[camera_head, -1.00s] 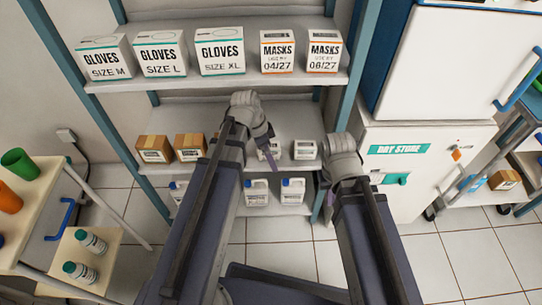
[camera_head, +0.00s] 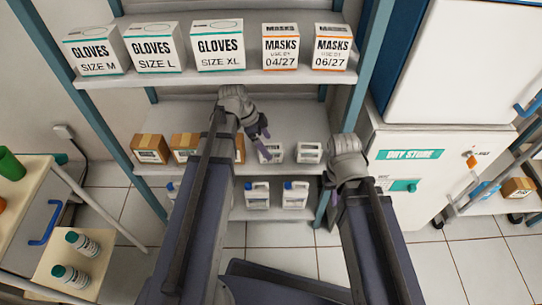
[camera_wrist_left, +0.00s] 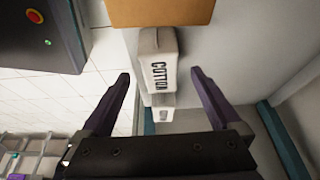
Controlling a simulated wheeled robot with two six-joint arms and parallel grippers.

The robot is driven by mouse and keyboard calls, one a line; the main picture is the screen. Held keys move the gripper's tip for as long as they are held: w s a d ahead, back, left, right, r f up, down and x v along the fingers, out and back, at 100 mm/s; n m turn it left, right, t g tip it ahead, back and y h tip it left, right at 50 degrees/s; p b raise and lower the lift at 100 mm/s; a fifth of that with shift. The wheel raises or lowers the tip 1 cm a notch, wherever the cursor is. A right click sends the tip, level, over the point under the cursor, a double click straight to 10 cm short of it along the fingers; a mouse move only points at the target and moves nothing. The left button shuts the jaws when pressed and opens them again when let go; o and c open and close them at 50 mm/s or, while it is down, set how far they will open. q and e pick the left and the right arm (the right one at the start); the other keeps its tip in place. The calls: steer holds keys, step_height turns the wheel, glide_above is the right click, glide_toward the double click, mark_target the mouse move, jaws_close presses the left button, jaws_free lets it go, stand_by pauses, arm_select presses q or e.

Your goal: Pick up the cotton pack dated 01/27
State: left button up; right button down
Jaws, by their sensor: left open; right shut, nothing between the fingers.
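Two white packs stand on the middle shelf: a left one (camera_head: 270,153) and a right one (camera_head: 310,153). Their print is too small to read in the head view. My left gripper (camera_head: 263,137) is open, just above and in front of the left pack. In the left wrist view a pack marked COTTON (camera_wrist_left: 158,62) shows beyond and between the open fingers (camera_wrist_left: 160,76), apart from them. A second white pack (camera_wrist_left: 162,107) is behind it. No date is legible. My right gripper (camera_head: 336,196) is low, in front of the shelf's right side, mostly hidden by its arm.
Brown boxes (camera_head: 150,149) stand left of the packs; one shows in the left wrist view (camera_wrist_left: 160,10). Glove boxes (camera_head: 155,48) and mask boxes (camera_head: 281,47) fill the upper shelf. White jugs (camera_head: 257,195) stand below. A blue upright (camera_head: 358,75) bounds the right side.

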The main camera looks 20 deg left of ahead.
mark_target(268, 147)
arm_select(q)
steer(key=shift+f, duration=0.1)
steer(key=b+x, duration=0.5)
steer(key=shift+s+a+f, duration=0.1)
steer(key=shift+a+f, duration=0.05)
steer(key=shift+a, duration=0.1)
steer(key=c, duration=1.4)
steer(key=shift+c, duration=0.2)
